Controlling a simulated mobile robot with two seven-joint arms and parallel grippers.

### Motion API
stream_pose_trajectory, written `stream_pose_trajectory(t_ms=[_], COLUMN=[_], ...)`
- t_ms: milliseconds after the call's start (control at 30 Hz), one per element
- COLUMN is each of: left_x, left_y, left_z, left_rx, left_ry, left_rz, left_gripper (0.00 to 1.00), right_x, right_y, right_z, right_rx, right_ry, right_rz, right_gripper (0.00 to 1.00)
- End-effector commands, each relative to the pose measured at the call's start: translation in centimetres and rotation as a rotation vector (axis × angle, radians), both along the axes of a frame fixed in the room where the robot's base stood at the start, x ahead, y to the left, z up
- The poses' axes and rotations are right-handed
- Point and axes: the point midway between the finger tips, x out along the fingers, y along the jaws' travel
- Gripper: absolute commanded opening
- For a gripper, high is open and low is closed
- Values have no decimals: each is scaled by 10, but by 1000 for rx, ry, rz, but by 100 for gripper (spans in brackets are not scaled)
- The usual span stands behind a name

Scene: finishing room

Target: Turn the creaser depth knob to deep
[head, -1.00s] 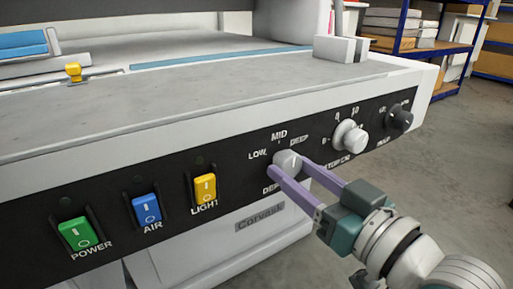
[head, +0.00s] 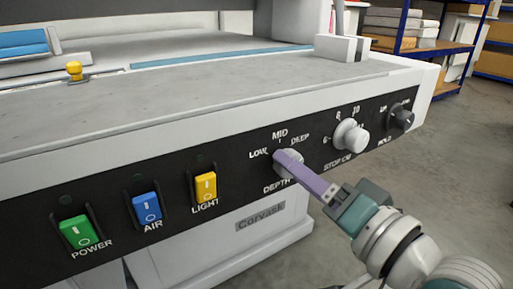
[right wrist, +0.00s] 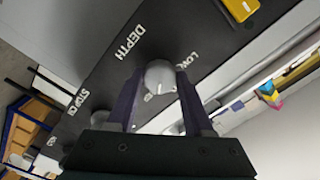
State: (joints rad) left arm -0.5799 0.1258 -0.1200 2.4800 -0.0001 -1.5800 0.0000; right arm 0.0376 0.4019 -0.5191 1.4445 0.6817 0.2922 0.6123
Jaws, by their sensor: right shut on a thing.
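The depth knob (head: 283,171) is a round grey-white knob on the black front panel, with LOW, MID and DEEP marked around it and DEPTH below. My right gripper (head: 288,161) is shut on it, with its purple fingers turned so that one hides the other and part of the knob in the head view. In the right wrist view the knob (right wrist: 160,75) sits between the two fingers. I cannot tell from these views which mark its pointer faces. My left gripper is not in view.
To the right on the panel are the STOP CM knob (head: 350,138) and a dark HOLD knob (head: 401,118). To the left are the yellow LIGHT (head: 205,187), blue AIR (head: 146,208) and green POWER (head: 81,232) switches. The floor in front is clear.

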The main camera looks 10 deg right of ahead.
Motion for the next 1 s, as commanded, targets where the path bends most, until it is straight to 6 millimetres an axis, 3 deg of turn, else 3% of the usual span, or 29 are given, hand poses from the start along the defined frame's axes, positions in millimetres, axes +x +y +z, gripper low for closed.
stream_pose_trajectory(t_ms=[333, 867, 900, 1000], left_x=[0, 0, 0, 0], left_y=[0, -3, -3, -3], left_z=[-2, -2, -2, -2], left_rx=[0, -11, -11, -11], left_ry=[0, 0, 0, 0], left_rz=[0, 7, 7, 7], left_gripper=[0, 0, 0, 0], right_x=[0, 0, 0, 0], right_y=[0, 0, 0, 0], right_z=[0, 0, 0, 0], right_rx=[120, 138, 138, 138], right_ry=[45, 51, 51, 51], right_rz=[0, 0, 0, 0], right_gripper=[0, 0, 56, 67])
